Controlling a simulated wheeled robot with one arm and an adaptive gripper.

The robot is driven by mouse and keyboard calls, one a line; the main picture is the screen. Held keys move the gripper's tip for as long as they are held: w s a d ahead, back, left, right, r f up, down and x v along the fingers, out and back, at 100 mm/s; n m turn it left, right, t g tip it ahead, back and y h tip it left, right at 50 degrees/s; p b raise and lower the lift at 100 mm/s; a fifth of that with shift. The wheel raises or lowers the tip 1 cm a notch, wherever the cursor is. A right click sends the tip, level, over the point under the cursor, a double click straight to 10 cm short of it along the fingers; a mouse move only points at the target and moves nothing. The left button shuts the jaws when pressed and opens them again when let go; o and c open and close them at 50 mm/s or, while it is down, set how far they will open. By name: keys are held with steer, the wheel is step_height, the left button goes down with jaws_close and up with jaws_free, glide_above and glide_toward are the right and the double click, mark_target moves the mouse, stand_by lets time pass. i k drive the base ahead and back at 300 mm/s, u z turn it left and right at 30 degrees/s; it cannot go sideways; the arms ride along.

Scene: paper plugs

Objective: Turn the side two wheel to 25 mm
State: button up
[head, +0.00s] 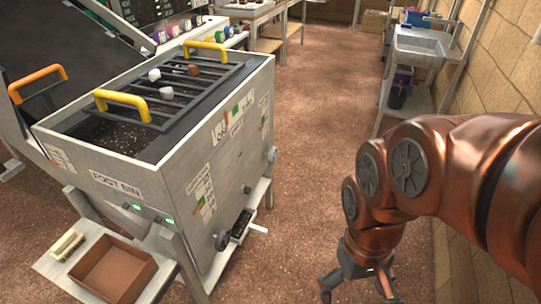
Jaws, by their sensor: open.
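A grey bin (150,185) labelled "FOOT BIN" stands at left. Its right side carries a scale plate (201,192) with a coloured mark, too small to read. Below the plate are a dark round knob or wheel (221,242) and a dark block with a pale crank handle (258,228). Another round knob (272,154) sits at the far corner. I cannot tell which is the side two wheel, nor its setting. My gripper (358,288) is open at the bottom right, pointing down, apart from the bin; its fingers are partly cut off by the frame edge.
A black grate with yellow handles (206,47) lies on top of the bin, with small pale and brown pieces on it. A brown tray (112,270) sits on a low shelf in front. A sink (424,42) stands at the back right. Open brown floor (325,130) lies between.

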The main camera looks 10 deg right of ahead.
mark_target(272, 156)
steer(key=u, duration=3.25)
steer(key=k, duration=0.5)
steer(key=z, duration=2.3)
